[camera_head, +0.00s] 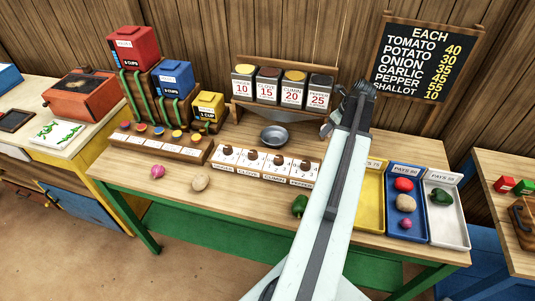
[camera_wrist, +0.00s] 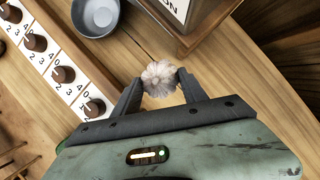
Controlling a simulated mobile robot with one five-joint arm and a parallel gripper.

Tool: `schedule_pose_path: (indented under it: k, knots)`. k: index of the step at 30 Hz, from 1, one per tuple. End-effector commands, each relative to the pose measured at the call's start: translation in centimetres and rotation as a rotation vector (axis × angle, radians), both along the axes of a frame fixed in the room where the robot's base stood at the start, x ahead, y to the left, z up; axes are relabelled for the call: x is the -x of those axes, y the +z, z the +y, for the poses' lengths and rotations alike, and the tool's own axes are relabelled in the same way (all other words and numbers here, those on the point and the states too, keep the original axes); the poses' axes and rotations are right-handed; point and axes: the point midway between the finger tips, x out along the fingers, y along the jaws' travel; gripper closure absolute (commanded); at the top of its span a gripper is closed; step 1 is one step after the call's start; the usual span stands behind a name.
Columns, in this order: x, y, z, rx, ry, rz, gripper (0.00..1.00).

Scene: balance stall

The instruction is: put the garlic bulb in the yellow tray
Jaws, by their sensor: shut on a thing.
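My gripper (camera_wrist: 158,88) is shut on the pale garlic bulb (camera_wrist: 159,78), with a fingertip at each side of it in the wrist view. I cannot tell from this view how high the bulb is above the wooden table. In the head view my arm hides the bulb. The yellow tray (camera_head: 372,208) stands on the right part of the table in the head view, left of a blue tray. My arm covers some of its left side; the part that shows is empty. The yellow tray is not in the wrist view.
A green pepper (camera_head: 299,205), potato (camera_head: 201,183) and pink onion (camera_head: 157,171) lie at the front. A grey bowl (camera_head: 275,135) and spice canisters (camera_head: 268,86) stand behind.

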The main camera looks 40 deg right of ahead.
Motion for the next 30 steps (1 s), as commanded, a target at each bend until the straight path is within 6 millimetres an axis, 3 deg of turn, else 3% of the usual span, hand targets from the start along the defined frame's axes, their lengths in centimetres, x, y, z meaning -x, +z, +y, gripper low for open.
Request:
schedule_pose_path:
  k: [3,9,13,17,23,30]
  knots:
    - [-0.1,0.0,0.4,0.000,-0.002,0.000,0.96]
    - [-0.1,0.3,3.7,-0.001,-0.093,0.001,0.96]
    - [-0.2,0.0,3.6,0.000,-0.102,0.000,0.96]
    - [-0.2,-1.8,3.6,-0.001,-0.101,0.000,0.96]
    - [-0.2,-6.1,3.6,-0.001,-0.100,0.000,0.96]
    - [-0.2,-6.7,3.6,-0.001,-0.100,0.000,0.96]
